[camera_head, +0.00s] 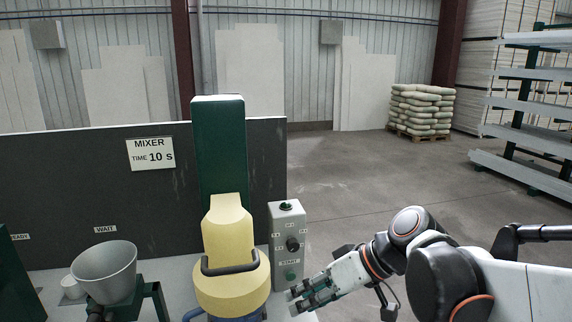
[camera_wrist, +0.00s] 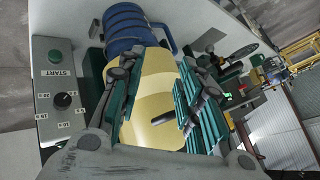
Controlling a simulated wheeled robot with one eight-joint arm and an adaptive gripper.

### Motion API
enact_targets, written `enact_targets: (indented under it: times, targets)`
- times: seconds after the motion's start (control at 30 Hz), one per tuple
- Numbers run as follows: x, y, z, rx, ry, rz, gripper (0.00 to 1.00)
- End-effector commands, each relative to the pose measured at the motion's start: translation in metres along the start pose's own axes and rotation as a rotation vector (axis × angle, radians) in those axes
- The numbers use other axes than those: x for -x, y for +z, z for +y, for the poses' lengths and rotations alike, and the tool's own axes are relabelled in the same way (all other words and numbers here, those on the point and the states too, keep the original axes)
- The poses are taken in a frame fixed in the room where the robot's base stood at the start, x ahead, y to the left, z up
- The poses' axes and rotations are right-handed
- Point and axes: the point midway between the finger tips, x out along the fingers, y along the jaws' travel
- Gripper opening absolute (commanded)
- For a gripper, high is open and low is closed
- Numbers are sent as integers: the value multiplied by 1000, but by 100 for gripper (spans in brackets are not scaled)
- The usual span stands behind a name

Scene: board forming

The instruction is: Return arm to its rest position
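My gripper (camera_head: 308,296) is at the lower middle of the head view, in front of and just right of the control box (camera_head: 287,245). My arm reaches in from the right edge, bent and low. In the wrist view my gripper (camera_wrist: 158,75) has its two fingers spread apart with nothing held between them. The yellow mixer head (camera_wrist: 156,90) shows behind the gap, apart from the fingers as far as I can tell. The control box with a START button and a dial also shows at the left of the wrist view (camera_wrist: 60,105).
The mixer (camera_head: 229,235) has a green column and a blue container (camera_wrist: 128,28) below. A grey bowl (camera_head: 104,262) sits at the left by the WAIT sign (camera_head: 105,229). A dark panel stands behind. Open floor (camera_head: 400,180) lies right, with stacked sacks (camera_head: 420,108) and a rack (camera_head: 525,100) beyond.

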Motion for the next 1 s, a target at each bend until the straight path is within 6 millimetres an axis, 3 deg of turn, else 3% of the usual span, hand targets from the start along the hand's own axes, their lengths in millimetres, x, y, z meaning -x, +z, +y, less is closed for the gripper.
enact_targets:
  times: [0.3, 0.6, 0.8, 1.0]
  targets:
    - [43, 72, 28, -194, 383, 4, 33]
    - [86, 127, 54, -292, 687, 98, 33]
    - [101, 141, 61, -310, 776, 146, 33]
    - [104, 143, 63, -313, 790, 154, 33]
